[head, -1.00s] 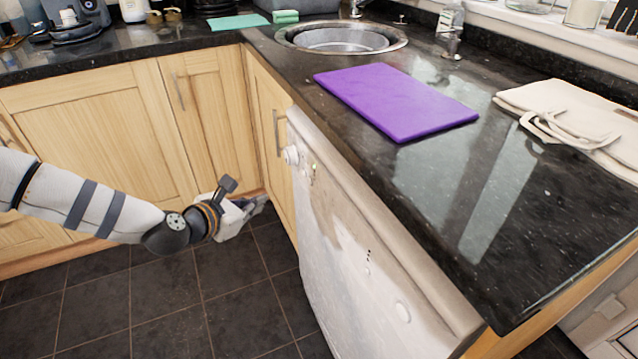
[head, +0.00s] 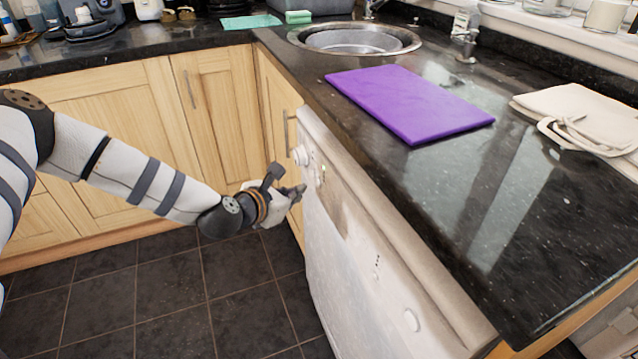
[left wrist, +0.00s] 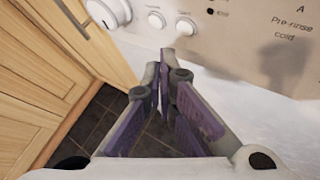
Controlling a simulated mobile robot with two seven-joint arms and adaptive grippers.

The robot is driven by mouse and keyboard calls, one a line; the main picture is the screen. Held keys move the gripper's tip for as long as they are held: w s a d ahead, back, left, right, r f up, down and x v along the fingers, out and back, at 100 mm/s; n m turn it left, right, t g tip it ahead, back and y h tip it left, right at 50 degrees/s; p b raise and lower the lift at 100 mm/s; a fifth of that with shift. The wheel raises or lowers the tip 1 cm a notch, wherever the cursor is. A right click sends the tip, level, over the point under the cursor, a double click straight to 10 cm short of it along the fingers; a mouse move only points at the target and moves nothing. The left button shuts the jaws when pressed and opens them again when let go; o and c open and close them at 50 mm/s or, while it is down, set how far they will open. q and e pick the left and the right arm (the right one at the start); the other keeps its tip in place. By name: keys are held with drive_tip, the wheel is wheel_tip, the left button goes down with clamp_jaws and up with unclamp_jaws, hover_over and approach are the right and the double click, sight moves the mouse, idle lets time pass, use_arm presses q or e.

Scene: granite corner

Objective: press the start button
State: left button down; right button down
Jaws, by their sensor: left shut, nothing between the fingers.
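The white appliance (head: 345,240) under the counter has a front panel with a large round knob (head: 302,155) at its far end. In the left wrist view the knob (left wrist: 108,12) sits at the top left, with two smaller round white buttons (left wrist: 156,19) (left wrist: 186,26) to its right. I cannot read which one is the start button. My left gripper (head: 300,190) is shut and empty, close to the panel and just below the knob. In the left wrist view its purple-padded fingers (left wrist: 163,72) point toward the panel below the two buttons; contact is not clear. My right gripper is out of view.
The black countertop (head: 460,215) overhangs the appliance and holds a purple board (head: 408,103) and a folded cloth bag (head: 580,115). Wooden cupboards (head: 130,130) stand left of the appliance. The dark tiled floor (head: 170,300) is clear.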

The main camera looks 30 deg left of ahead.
sight(319, 183)
use_arm(q)
drive_tip(key=shift+w+d, duration=0.45)
drive_tip(key=shift+w, duration=0.05)
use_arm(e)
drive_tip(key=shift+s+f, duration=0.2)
use_arm(q)
drive_tip(key=shift+w+d+f, duration=0.1)
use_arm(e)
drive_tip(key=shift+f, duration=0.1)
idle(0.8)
use_arm(q)
drive_tip(key=shift+w+d, duration=0.2)
drive_tip(key=shift+w, duration=0.05)
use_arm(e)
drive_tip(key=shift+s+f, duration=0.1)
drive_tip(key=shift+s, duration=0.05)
